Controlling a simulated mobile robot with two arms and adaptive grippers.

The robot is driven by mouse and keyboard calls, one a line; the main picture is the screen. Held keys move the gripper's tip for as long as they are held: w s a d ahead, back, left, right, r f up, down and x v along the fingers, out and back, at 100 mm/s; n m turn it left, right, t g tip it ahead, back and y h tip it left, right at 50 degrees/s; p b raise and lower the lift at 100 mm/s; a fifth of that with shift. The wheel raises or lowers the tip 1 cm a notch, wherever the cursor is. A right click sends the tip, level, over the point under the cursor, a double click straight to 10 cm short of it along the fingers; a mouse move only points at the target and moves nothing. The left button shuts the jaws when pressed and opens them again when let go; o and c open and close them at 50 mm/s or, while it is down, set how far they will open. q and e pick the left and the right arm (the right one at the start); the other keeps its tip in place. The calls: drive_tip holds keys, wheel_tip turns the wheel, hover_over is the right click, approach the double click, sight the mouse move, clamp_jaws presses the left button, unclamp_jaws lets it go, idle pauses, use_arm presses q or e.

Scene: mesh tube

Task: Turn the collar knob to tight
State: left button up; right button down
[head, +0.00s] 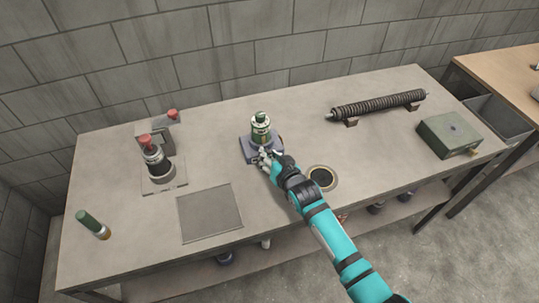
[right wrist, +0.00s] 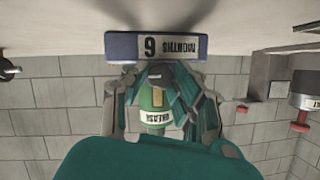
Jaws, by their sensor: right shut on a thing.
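A green and white grease cartridge (head: 260,124) stands upright on a blue-grey base (head: 246,149) at the middle of the bench. My right gripper (head: 265,157) is at the front of this unit, low down by the base. The fingers of my right gripper (right wrist: 157,82) are shut on the collar knob between label and cartridge. The fingers hide most of the knob, and its setting cannot be read. My left gripper is out of view.
A red-topped device (head: 158,162) stands left, with a green-capped cylinder (head: 93,223) near the left edge. A flat grey plate (head: 210,212) lies front left. A ringed hole (head: 322,178) is close by my right arm. A ribbed tube (head: 380,104) and green box (head: 449,134) are right.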

drive_tip(key=c, duration=1.1)
unclamp_jaws()
drive_tip(key=shift+o, duration=0.2)
drive_tip(key=shift+s, duration=0.1)
drive_tip(key=v, duration=1.2)
